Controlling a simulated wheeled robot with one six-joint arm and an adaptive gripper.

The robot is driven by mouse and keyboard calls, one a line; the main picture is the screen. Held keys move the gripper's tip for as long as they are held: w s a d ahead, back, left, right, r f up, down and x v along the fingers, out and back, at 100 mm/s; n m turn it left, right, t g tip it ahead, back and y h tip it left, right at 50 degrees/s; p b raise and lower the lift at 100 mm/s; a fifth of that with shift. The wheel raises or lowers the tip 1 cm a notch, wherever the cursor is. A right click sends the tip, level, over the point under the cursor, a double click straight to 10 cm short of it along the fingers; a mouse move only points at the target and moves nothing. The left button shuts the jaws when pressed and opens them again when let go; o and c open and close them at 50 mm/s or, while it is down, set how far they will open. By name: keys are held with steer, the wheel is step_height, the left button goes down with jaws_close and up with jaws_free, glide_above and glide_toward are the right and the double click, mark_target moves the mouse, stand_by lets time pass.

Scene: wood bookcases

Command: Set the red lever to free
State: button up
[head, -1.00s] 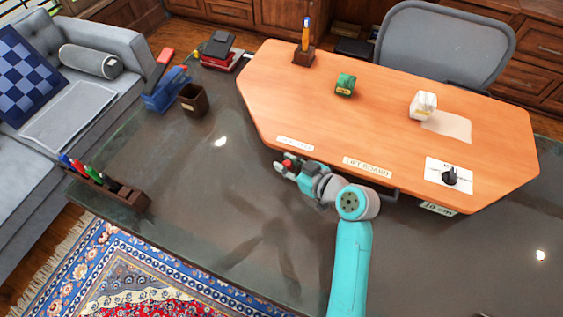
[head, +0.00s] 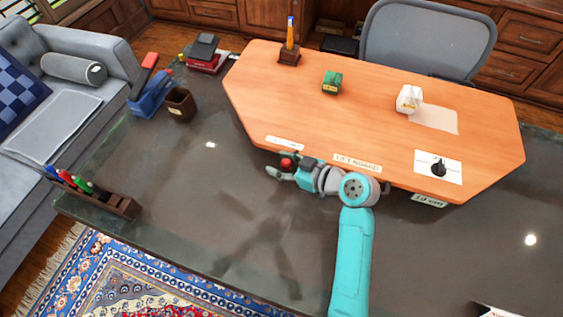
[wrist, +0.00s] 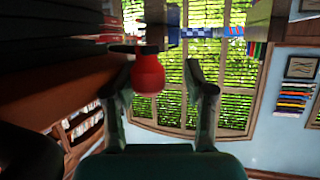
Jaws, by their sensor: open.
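The red lever's round knob (head: 286,162) shows at the front edge of the wooden lift board (head: 250,95), just below the left white label (head: 285,143). The label's print is too small to read. My gripper (head: 282,170) is open at the knob, with its fingers on either side. In the wrist view the red knob (wrist: 148,76) hangs between the two open fingers (wrist: 162,85), closer to the left one. I cannot tell whether a finger touches it. The lever's stem is mostly hidden.
A middle label (head: 357,163) and a black dial (head: 438,167) on a white card lie to the right. A green block (head: 331,82), a white block (head: 409,98) and a pencil holder (head: 289,55) stand on the board. The dark glass desk (head: 170,190) is clear left of my gripper.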

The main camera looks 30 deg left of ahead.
steer(key=shift+d, duration=0.1)
steer(key=v, duration=0.7)
steer(key=shift+d, duration=0.4)
steer(key=shift+r, duration=0.15)
